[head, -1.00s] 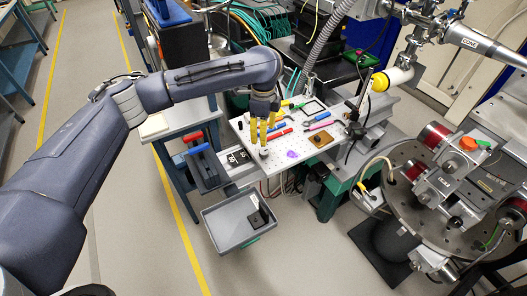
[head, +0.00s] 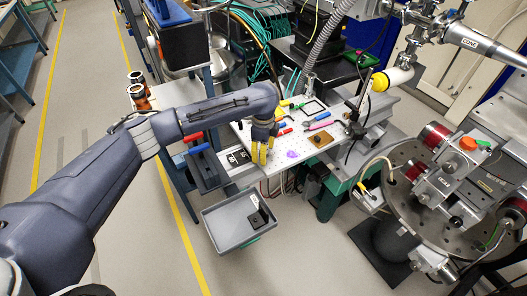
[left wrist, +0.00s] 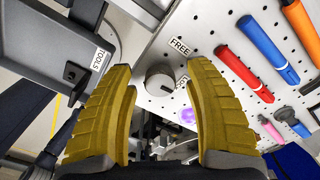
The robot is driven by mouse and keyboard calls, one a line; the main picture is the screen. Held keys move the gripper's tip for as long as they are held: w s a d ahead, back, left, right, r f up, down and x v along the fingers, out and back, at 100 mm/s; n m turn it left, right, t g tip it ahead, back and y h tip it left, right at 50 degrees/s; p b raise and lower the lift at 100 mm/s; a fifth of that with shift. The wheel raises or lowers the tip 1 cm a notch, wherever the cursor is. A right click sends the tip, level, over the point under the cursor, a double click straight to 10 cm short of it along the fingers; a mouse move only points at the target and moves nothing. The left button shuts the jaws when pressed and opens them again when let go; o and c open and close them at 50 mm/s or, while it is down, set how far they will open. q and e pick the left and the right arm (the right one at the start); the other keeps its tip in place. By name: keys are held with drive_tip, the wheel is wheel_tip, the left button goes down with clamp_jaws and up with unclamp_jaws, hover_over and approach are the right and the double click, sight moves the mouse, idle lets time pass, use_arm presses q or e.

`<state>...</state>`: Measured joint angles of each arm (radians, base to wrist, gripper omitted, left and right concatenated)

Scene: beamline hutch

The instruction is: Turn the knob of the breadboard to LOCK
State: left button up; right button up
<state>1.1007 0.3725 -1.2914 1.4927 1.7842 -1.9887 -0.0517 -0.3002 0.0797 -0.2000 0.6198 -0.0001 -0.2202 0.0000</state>
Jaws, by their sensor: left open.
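The breadboard is a white perforated plate (head: 284,174) in the head view, and it fills much of the left wrist view (left wrist: 215,28). In the left wrist view, the round grey knob (left wrist: 159,80) sits on it near its edge. A FREE label (left wrist: 180,46) is above right of the knob. A second label (left wrist: 183,82) right of it is partly covered by a finger, so its text is unreadable. My left gripper (head: 262,160) is open, its yellow fingers pointing down over the board. In the left wrist view, the knob shows between the fingers (left wrist: 163,95); contact is not visible. In the head view the fingers hide the knob.
Red and blue pens (left wrist: 268,48) and a purple piece (left wrist: 187,116) lie on the board. A grey tray (head: 228,225) sits below the board. Beamline hardware (head: 440,180) stands right.

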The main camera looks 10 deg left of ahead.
use_arm(q)
clamp_jaws()
idle(0.3)
drive_tip(key=shift+m, duration=0.6)
drive_tip(key=shift+a, duration=0.1)
unclamp_jaws()
wheel_tip(320, 180, up, 12)
idle(0.8)
